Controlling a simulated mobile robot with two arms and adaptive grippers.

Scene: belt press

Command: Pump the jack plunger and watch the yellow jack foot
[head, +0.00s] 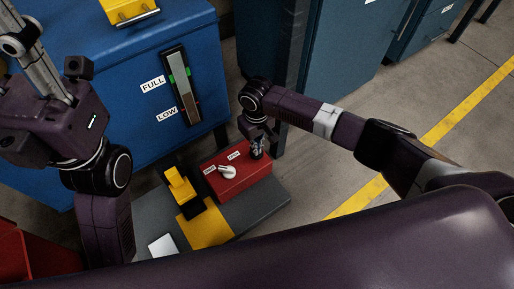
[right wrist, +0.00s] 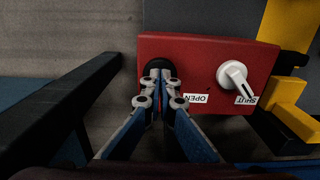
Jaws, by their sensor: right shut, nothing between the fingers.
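The red jack box (head: 240,181) stands on the grey floor plate, and it also shows in the right wrist view (right wrist: 205,102). The black round plunger (right wrist: 158,64) is at one end of its top, partly hidden by my fingertips. My right gripper (head: 257,151) is shut and empty, its fingertips (right wrist: 160,77) over the plunger; I cannot tell whether they touch. A white knob (head: 228,172) sits beside an OPEN label and a second label. The yellow jack foot (head: 180,186) is left of the box. My left gripper (head: 45,75) is at the upper left, its fingers unclear.
A blue tank (head: 105,85) with a gauge (head: 181,86) marked FULL and LOW stands behind. A dark blue cabinet (head: 330,50) is at the back. A black leg or bar (right wrist: 75,105) lies close to the left of my right gripper. Open floor lies to the right.

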